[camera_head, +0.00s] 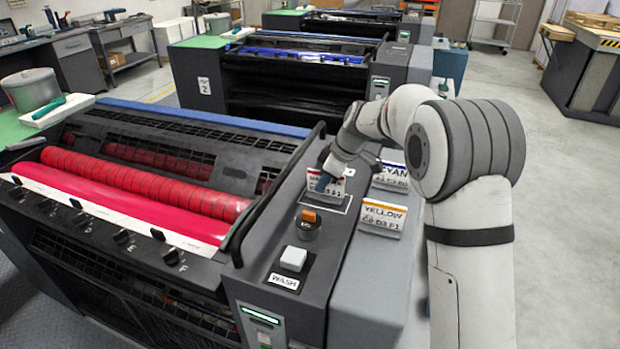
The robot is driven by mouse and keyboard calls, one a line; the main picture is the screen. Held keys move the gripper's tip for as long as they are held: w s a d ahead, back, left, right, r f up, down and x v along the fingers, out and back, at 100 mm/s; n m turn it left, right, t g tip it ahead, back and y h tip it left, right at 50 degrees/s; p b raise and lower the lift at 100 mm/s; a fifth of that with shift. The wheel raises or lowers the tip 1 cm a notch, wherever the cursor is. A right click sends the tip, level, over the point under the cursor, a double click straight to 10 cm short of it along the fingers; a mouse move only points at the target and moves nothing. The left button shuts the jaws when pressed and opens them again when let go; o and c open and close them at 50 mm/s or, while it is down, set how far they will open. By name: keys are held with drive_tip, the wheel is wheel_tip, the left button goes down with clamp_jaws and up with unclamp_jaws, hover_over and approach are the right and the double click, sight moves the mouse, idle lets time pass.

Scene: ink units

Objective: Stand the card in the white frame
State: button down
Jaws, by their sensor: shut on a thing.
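My gripper (324,182) is shut on a white card (333,188) with a red stripe and partly hidden lettering starting with "M". The card is near upright over the white frame (347,206), a thin outline on the dark console top. The card and gripper hide part of the frame. I cannot tell if the card's lower edge touches the console.
An orange-topped knob (309,222) and a white WASH button (293,259) are in front of the frame. The red ink roller (145,183) lies left.

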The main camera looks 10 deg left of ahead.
drive_tip(key=c, duration=1.5)
unclamp_jaws()
drive_tip(key=shift+c, duration=0.2)
drive_tip(key=b+v, duration=0.1)
drive_tip(key=v, duration=1)
drive_tip(key=shift+r, duration=0.1)
drive_tip(key=shift+d+r, duration=0.2)
drive_tip(key=shift+r, duration=0.25)
